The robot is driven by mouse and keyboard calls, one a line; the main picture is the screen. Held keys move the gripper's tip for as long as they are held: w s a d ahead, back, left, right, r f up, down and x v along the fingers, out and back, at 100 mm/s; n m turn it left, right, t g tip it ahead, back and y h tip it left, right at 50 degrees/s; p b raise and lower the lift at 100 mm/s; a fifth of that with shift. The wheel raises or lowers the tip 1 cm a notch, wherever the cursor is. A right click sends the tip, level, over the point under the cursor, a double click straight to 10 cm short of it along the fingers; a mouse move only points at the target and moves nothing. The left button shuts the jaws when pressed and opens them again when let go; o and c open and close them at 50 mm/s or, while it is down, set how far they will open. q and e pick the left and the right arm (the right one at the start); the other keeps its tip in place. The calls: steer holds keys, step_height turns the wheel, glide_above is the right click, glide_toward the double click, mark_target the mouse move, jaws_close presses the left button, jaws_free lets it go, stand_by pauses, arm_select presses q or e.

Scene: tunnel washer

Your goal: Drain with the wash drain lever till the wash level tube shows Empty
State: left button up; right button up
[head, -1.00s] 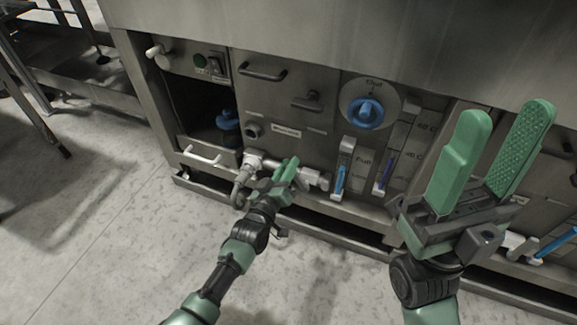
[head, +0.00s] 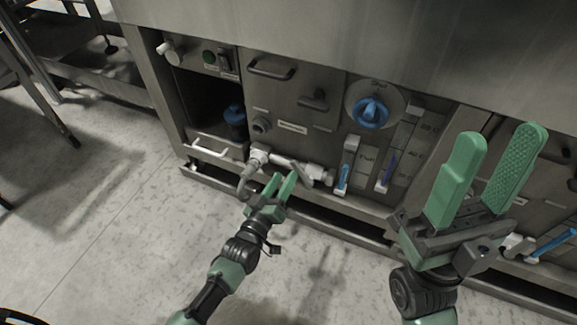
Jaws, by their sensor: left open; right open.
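The drain pipe (head: 258,157) with pale fittings runs low along the steel front of the washer. A grey lever-like part (head: 326,177) sits at its right end; its exact position is hard to tell. The wash level tube (head: 347,167) is the upright tube just right of it, with blue showing and small labels beside it, of which the upper seems to read Full. My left gripper (head: 283,178) is open and empty, just in front of and below the pipe, left of the lever-like part. My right gripper (head: 503,140) is open and empty, raised at the right.
A second upright gauge (head: 388,172) stands right of the level tube, below a blue dial knob (head: 370,112). Another blue tube (head: 556,243) is at the lower right. The floor in front is clear.

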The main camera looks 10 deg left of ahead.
arm_select(q)
steer(key=shift+s+a, duration=0.1)
steer(key=shift+s, duration=0.25)
